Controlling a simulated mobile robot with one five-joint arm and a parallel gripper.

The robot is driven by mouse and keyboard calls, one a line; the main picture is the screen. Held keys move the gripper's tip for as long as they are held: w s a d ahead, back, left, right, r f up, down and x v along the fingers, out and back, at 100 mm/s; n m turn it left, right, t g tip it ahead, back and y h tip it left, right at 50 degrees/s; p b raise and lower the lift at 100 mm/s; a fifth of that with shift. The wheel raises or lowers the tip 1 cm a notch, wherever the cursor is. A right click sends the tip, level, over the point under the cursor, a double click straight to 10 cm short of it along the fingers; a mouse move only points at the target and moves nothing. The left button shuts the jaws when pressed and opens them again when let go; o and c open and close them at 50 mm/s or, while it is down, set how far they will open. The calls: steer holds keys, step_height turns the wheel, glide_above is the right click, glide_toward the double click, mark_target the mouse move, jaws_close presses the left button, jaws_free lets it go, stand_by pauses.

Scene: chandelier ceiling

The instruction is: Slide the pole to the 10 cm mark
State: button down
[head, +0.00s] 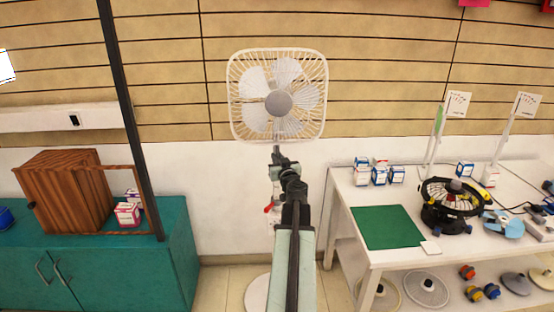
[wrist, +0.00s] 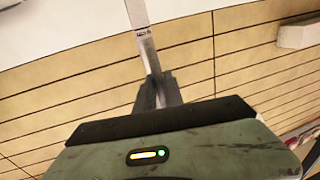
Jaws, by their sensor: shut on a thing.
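A white square box fan (head: 278,95) stands upright in front of the wall in the head view. A white round base (head: 257,293) shows on the floor below it, partly hidden by my arm. The pole (wrist: 143,45) is a pale grey strip in the wrist view, with small dark markings across it just above my fingers. It looks tilted in that view. My gripper (wrist: 155,88) is shut on the pole. In the head view my gripper (head: 279,158) is just below the fan, and my arm hides most of the pole. I cannot read the markings.
A red lever (head: 268,210) shows left of my arm. A teal cabinet (head: 150,250) with a wooden box (head: 65,195) stands left. A white table (head: 345,205) with a green mat (head: 388,227) and fan parts stands right. Floor shows between them.

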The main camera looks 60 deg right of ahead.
step_height(320, 180, down, 7)
steer(key=b, duration=0.4)
steer(key=shift+r, duration=0.2)
steer(key=shift+d, duration=0.1)
steer(key=c, duration=1.5)
jaws_free()
steer(key=shift+o, duration=0.2)
steer(key=v, duration=0.8)
steer(key=shift+w, duration=0.1)
